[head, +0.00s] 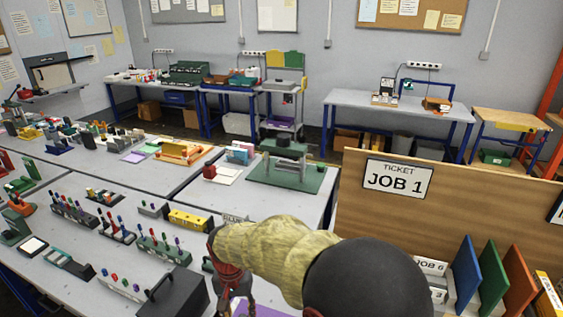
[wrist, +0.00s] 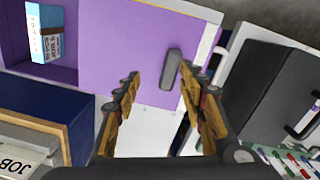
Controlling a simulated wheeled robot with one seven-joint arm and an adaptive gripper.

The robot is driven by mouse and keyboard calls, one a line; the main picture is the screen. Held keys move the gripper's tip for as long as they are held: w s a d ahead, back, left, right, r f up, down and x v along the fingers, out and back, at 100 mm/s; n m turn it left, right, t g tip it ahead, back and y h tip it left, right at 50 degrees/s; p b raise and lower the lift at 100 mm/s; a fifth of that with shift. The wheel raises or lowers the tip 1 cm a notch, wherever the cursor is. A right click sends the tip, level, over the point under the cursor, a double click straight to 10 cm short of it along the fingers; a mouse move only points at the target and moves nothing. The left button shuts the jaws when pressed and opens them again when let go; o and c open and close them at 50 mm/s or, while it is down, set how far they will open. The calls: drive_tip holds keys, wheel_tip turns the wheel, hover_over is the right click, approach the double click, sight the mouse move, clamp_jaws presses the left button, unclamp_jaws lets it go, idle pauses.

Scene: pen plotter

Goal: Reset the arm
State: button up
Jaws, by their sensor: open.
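My arm reaches in from the bottom of the head view, with a pale yellow sleeve and a dark rounded joint. My gripper (wrist: 159,73) is open in the wrist view, its two yellow-and-black fingers apart with nothing between them. In the head view my gripper (head: 232,285) hangs low over the near edge of the grey bench, partly cut off by the frame. Beyond the fingers in the wrist view is a purple panel (wrist: 120,35) with a grey handle (wrist: 171,68). Whether the fingers touch it I cannot tell; they look apart from it.
A dark box with a handle (head: 172,296) stands left of my gripper, near racks of coloured pegs (head: 165,245). A wooden board with a "JOB 1" ticket (head: 397,179) rises at right, beside coloured upright panels (head: 490,275). A blue-and-white box (wrist: 45,32) sits in a purple compartment.

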drive_tip(key=s+d+r+t, duration=0.2)
drive_tip(key=s+d+r, duration=0.4)
drive_tip(key=d, duration=0.4)
drive_tip(key=s+d+r+t, duration=0.2)
drive_tip(key=s+d+r, duration=0.3)
drive_tip(key=d, duration=0.5)
drive_tip(key=s+d+r+t, duration=0.2)
drive_tip(key=s+d+r, duration=0.4)
drive_tip(key=d+r, duration=0.3)
drive_tip(key=shift+s+d+r+n+b, duration=0.25)
drive_tip(key=shift+s+d+n+b, duration=0.1)
drive_tip(key=shift+d, duration=0.7)
